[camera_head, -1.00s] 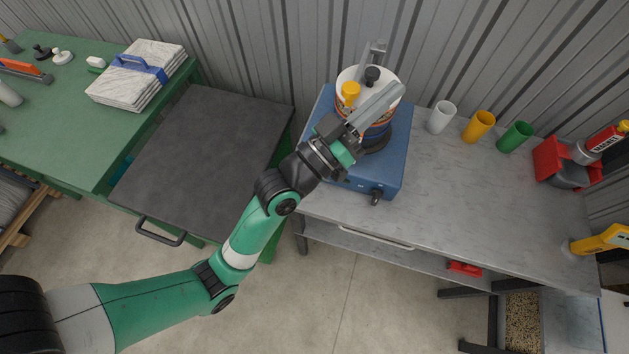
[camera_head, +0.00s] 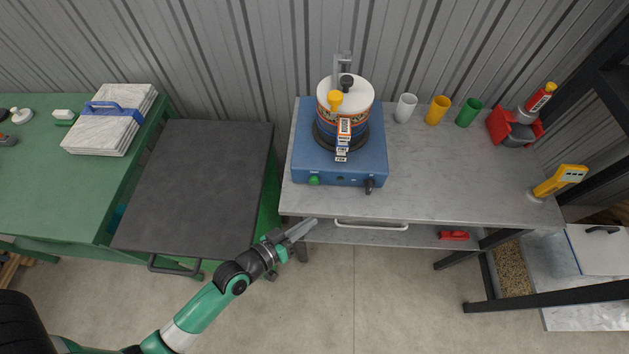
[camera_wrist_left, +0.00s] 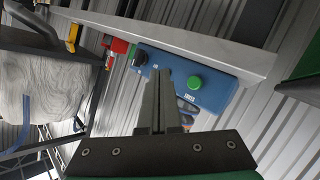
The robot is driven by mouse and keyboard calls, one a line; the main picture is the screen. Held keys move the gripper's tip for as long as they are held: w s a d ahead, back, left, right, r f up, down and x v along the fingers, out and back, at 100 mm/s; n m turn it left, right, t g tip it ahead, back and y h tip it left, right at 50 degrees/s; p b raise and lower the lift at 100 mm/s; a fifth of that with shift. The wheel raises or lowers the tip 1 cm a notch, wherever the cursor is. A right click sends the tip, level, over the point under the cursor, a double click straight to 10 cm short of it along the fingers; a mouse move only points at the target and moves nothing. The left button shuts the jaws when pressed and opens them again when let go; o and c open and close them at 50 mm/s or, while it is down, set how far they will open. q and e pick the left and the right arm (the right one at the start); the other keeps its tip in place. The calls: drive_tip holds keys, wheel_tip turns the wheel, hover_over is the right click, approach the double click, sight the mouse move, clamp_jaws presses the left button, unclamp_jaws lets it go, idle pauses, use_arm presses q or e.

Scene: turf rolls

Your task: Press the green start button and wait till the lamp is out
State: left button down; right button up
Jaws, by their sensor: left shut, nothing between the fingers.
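The green start button (camera_head: 314,181) is on the front face of a blue machine (camera_head: 372,158), at its left end. A black knob (camera_head: 369,186) is at the right end. In the left wrist view, the green button (camera_wrist_left: 194,83) is right of my fingertips, with the black knob (camera_wrist_left: 138,60) to the left. A small spot lies between button and knob in the head view; I cannot tell whether it is a lit lamp. My left gripper (camera_head: 305,230) is shut and empty, in front of and below the button, apart from it. My right gripper is not in view.
A white-lidded container (camera_head: 345,90) with a yellow knob stands on the machine. The grey bench (camera_head: 450,180) has a front handle (camera_head: 371,225). White, yellow and green cups (camera_head: 468,112) stand behind. A dark board (camera_head: 200,185) lies left.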

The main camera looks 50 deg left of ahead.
sight(314, 180)
use_arm(q)
drive_tip(key=w+a+b, duration=0.4)
drive_tip(key=w+a, duration=0.1)
drive_tip(key=shift+w+f+b, duration=0.1)
drive_tip(key=shift+b, duration=0.2)
drive_tip(key=shift+w+a, duration=0.55)
drive_tip(key=shift+a, duration=0.05)
drive_tip(key=shift+w+a+b, duration=0.1)
drive_tip(key=shift+b, duration=0.2)
idle(1.5)
drive_tip(key=shift+w+a, duration=0.2)
